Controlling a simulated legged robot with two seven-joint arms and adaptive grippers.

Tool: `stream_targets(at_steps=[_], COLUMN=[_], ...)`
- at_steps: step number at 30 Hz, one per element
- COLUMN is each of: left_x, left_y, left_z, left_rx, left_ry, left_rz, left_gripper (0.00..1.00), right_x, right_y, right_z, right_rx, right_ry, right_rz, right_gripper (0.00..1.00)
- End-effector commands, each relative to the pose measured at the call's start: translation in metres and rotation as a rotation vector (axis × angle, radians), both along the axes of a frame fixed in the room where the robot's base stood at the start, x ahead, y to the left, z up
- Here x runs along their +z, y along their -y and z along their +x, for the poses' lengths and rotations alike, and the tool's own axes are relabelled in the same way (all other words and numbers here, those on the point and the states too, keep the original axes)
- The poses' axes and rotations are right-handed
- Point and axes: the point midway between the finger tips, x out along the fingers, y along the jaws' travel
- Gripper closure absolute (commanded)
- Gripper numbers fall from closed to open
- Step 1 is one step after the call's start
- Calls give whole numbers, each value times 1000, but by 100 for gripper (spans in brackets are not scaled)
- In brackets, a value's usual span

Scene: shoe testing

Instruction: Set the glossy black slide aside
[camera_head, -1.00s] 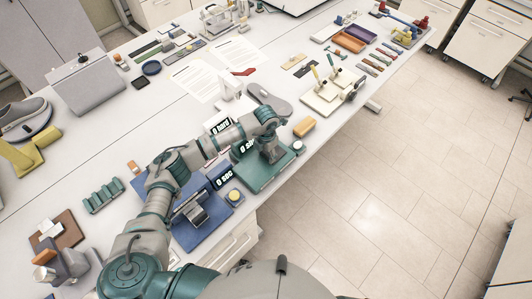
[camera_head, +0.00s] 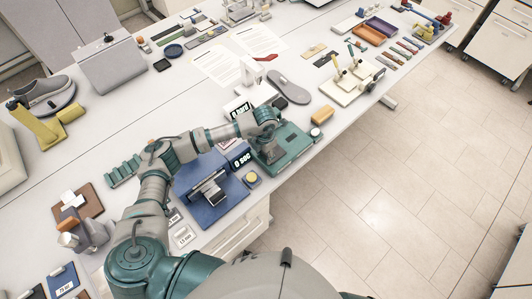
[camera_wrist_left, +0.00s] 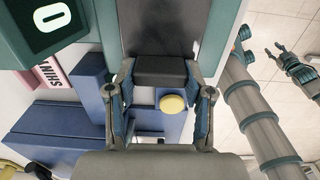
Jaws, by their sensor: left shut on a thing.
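My left gripper (camera_head: 272,152) is over the teal tester (camera_head: 298,147) on the table. In the left wrist view the left gripper (camera_wrist_left: 160,88) has a finger on each side of a black block (camera_wrist_left: 160,71), shut on it; this looks like the black slide. The block lies against a dark grey strip of the teal tester (camera_wrist_left: 213,40). I cannot tell whether it still touches that surface. My right gripper (camera_wrist_left: 287,58) shows at the right of the wrist view, over the floor, fingers apart and empty; it is not in the head view.
A blue tester (camera_head: 228,206) with a grey roller stands left of the teal one, a yellow button (camera_head: 251,178) between them. A grey sole (camera_head: 289,86) and a black pad (camera_head: 281,103) lie behind. An orange block (camera_head: 322,114) is to the right, near the table edge.

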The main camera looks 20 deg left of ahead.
Motion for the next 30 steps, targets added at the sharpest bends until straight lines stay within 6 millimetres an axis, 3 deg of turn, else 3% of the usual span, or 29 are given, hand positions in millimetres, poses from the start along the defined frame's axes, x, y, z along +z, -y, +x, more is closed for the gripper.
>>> stream_targets(at_steps=[1, 4, 11, 13, 16, 30], left_x=[-1, -1, 0, 1, 7, 100], left_y=[1, 1, 0, 1, 2, 1], left_z=[-1, -2, -2, -2, -1, 0], left_rx=[-1, -2, -3, -3, -4, -4], left_ry=[-3, -3, 0, 0, 2, 1], left_rz=[-5, -9, -13, -13, -12, -11], left_gripper=[46, 23, 23, 23, 23, 23], right_x=[0, 0, 0, 0, 0, 0], right_y=[5, 12, 18, 6, 4, 7], right_z=[2, 2, 2, -3, -3, -3], right_rx=[0, 1, 1, -1, -1, -1], right_ry=[2, 3, 3, -3, -2, -1], right_rz=[-6, -14, -21, -7, -4, -7], right_gripper=[60, 60, 60, 60, 60, 60])
